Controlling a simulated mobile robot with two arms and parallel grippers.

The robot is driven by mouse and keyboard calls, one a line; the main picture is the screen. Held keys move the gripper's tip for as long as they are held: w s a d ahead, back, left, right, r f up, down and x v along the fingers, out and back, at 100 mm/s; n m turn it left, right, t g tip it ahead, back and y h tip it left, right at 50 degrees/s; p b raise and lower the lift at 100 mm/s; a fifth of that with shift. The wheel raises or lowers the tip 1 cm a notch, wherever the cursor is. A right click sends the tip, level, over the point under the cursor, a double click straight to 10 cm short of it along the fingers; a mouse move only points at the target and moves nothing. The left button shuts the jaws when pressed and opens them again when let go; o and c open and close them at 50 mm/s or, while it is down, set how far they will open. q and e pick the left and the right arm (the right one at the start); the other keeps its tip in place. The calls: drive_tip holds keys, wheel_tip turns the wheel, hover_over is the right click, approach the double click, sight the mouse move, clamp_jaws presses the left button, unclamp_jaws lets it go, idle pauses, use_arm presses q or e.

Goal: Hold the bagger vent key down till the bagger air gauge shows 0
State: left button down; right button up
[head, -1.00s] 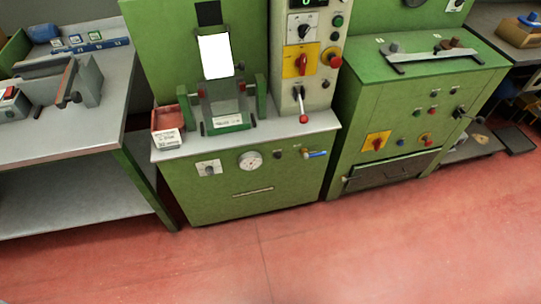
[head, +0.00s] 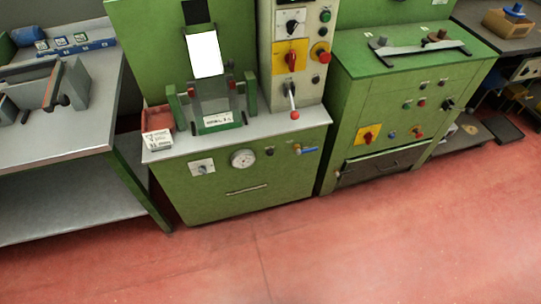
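A green machine (head: 215,204) with a grey top stands in the middle of the head view. A round white dial gauge (head: 243,158) is on its front panel; its needle is too small to read. Right of the gauge are a small dark knob or button (head: 269,151) and a blue-handled valve (head: 308,150). Left of it is a rotary switch on a white plate (head: 201,168). I cannot read any label, so I cannot tell which control is the bagger vent key. Neither of my grippers is in view.
A control column (head: 292,60) with switches and a red-knobbed lever rises behind the machine. A second green machine (head: 385,165) stands to the right. A grey workbench (head: 60,135) is at left, a red box (head: 157,120) on the middle machine. The red floor (head: 300,250) in front is clear.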

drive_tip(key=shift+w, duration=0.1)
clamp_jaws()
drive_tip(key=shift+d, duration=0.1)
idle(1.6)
